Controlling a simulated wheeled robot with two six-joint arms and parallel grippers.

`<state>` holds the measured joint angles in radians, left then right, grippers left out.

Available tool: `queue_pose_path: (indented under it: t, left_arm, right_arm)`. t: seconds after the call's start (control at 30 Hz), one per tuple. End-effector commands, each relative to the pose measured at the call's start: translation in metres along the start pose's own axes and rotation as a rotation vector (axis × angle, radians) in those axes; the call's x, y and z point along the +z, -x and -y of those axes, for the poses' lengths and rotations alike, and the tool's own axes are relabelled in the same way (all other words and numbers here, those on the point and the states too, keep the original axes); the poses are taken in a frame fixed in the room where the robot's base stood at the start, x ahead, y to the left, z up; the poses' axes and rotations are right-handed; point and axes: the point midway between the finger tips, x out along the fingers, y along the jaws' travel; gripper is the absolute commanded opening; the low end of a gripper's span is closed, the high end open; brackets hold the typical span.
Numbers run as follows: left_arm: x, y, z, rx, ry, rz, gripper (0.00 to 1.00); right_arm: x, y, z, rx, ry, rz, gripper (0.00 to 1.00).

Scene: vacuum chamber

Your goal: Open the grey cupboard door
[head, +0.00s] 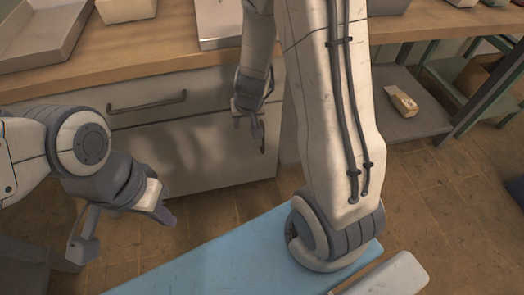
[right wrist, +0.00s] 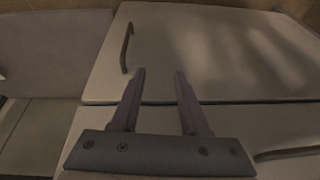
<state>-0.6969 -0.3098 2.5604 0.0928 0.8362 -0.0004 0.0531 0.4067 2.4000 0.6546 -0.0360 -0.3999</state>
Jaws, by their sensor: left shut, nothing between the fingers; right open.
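The grey cupboard door (head: 195,160) is closed under a wooden worktop, below a drawer front. Its dark upright handle (head: 263,137) shows at the door's right edge, partly hidden by my right gripper. In the right wrist view the door (right wrist: 215,55) fills the upper part, with the handle (right wrist: 127,48) at upper left. My right gripper (head: 257,136) is open and empty in front of the door; in the right wrist view (right wrist: 160,72) the handle lies left of both fingertips, not between them. My left gripper (head: 168,217) is shut and empty, low and left, apart from the door.
The drawer (head: 190,95) has a horizontal handle (head: 147,102). Trays stand on the worktop (head: 150,57). A light blue surface (head: 230,255) lies in front of the cupboard. A green-framed shelf (head: 480,85) with a small box (head: 402,101) beside it is at right.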

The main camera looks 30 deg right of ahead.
Motion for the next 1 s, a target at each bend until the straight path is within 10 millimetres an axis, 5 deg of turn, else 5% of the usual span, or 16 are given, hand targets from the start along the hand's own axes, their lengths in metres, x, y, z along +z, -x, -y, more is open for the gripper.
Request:
queue_pose_path:
  t: [0.03, 0.1, 0.27, 1.0]
  left_arm:
    - [0.001, -0.026, 0.002, 0.0, 0.0, 0.0, 0.0]
    - [0.002, -0.037, 0.003, 0.0, 0.0, 0.0, 0.0]
    - [0.002, -0.048, 0.003, 0.0, 0.0, -0.001, 0.0]
    - [0.006, -0.114, 0.008, 0.0, 0.0, 0.0, 0.0]
  right_arm:
    - [0.005, -0.034, -0.02, 0.034, -0.04, -0.009, 0.45]
    - [0.005, -0.053, -0.039, 0.072, -0.076, -0.023, 0.45]
    - [0.006, -0.072, -0.063, 0.12, -0.119, -0.038, 0.45]
    - [0.003, -0.172, -0.077, 0.125, -0.122, -0.041, 0.45]
